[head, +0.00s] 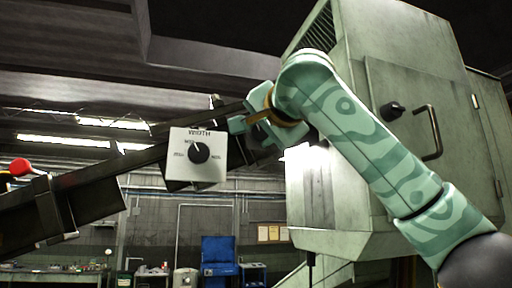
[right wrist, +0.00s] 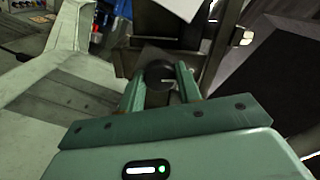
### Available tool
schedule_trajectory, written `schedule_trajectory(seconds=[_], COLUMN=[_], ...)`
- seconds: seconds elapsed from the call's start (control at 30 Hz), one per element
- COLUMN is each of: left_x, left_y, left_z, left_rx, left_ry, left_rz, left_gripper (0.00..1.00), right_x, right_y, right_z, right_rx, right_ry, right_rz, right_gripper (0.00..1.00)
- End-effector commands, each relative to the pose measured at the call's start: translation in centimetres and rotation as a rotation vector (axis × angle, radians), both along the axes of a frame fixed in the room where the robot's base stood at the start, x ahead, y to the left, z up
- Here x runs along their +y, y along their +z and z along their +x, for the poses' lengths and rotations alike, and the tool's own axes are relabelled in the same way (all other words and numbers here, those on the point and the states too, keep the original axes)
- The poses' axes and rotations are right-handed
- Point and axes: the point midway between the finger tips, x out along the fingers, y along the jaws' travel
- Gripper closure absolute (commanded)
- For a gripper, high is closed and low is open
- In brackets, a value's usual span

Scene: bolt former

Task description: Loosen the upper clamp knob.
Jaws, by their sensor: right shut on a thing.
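My right gripper (right wrist: 160,78) is shut on a round black knob (right wrist: 158,73) in the right wrist view, with one green finger on each side of it. A short pale line marks the knob's face. A dark plate (right wrist: 143,56) lies behind the knob. In the head view the right gripper (head: 246,124) is at the upper part of the sloping dark rail, just right of the white WIDTH panel. The gripped knob cannot be made out there. My left gripper is not in view.
The white WIDTH panel (head: 182,174) carries a black dial (head: 199,152) close to the right gripper. A red knob (head: 19,167) sits on the lower left rail (head: 90,207). A large grey machine housing (head: 390,80) with a door handle (head: 433,133) stands behind my right arm.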

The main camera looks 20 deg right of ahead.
Motion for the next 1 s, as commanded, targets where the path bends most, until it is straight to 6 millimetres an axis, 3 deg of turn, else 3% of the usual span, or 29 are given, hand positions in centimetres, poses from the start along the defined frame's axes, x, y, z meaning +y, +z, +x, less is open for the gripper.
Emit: schedule_trajectory(seconds=[0.1, 0.37, 0.7, 0.97, 1.0], left_x=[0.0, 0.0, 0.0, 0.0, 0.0], left_y=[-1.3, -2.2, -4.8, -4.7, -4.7], left_z=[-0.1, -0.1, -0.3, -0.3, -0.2], left_rx=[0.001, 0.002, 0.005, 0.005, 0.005], left_ry=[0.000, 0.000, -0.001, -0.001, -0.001], left_rz=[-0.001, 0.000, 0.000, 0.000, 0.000], left_gripper=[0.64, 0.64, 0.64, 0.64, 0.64], right_x=[0.1, 0.1, 0.1, 0.0, 0.0], right_y=[-0.4, -0.3, -0.3, -0.1, -0.1], right_z=[0.1, 0.1, 0.1, 0.1, 0.1], right_rx=[0.006, 0.010, 0.025, 0.026, 0.026], right_ry=[0.001, 0.000, 0.000, 0.000, 0.000], right_rz=[0.101, 0.220, 0.606, 0.635, 0.634], right_gripper=[1.00, 1.00, 1.00, 1.00, 0.55])
